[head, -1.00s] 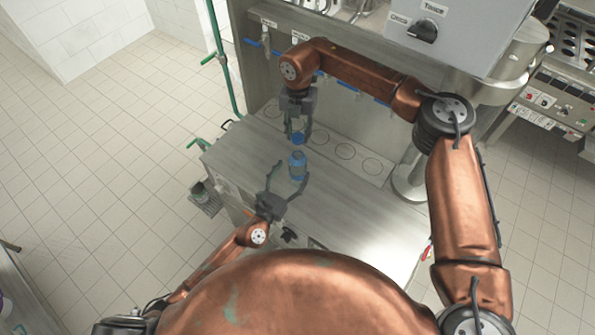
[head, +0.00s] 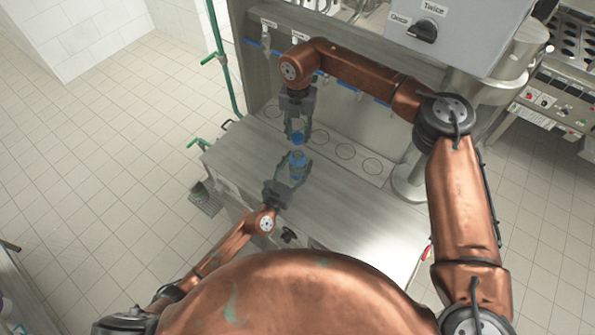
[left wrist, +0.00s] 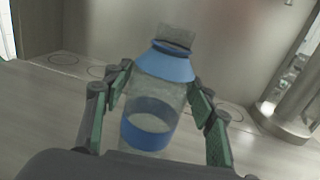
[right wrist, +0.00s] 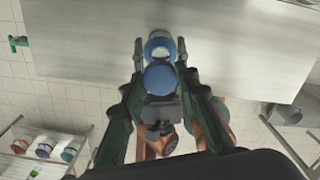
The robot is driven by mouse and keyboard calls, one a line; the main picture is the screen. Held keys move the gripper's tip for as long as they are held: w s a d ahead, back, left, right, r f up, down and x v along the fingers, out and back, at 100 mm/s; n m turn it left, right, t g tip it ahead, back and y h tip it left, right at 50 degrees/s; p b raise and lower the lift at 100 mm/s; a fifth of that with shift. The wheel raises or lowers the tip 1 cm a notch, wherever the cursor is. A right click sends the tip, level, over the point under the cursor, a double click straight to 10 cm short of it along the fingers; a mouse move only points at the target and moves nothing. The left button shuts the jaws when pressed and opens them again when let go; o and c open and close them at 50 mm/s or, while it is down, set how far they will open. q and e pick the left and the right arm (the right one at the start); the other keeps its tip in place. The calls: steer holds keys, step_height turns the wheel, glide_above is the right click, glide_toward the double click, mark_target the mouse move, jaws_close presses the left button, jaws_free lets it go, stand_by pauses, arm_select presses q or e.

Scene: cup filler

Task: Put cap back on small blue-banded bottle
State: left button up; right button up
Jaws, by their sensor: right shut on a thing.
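The small bottle (head: 298,172), clear with blue bands, appears upright in the head view, its mouth uncapped. In the left wrist view the bottle (left wrist: 153,105) is between my left gripper's fingers (left wrist: 160,92). My left gripper (head: 297,172) is open around it, one finger on each side, with narrow gaps. My right gripper (head: 298,135) points down above the bottle, shut on the blue cap (head: 298,138). The right wrist view shows the cap (right wrist: 160,78) between the fingertips and the bottle's open top (right wrist: 159,46) close beyond it. The cap and bottle are apart.
The steel counter (head: 345,205) is mostly clear, with a row of marked circles along its back. The filler's wall with taps (head: 265,38) rises behind. A grey control box (head: 450,35) and a round steel column (head: 408,180) stand at the right.

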arm_select(q)
steer(key=c, duration=1.2)
steer(key=shift+c, duration=0.2)
arm_select(e)
glide_above(298, 152)
steer(key=shift+f, duration=2.5)
steer(key=shift+w+f, duration=0.1)
steer(key=shift+f, duration=0.8)
arm_select(q)
jaws_close()
arm_select(e)
steer(key=shift+f, duration=0.55)
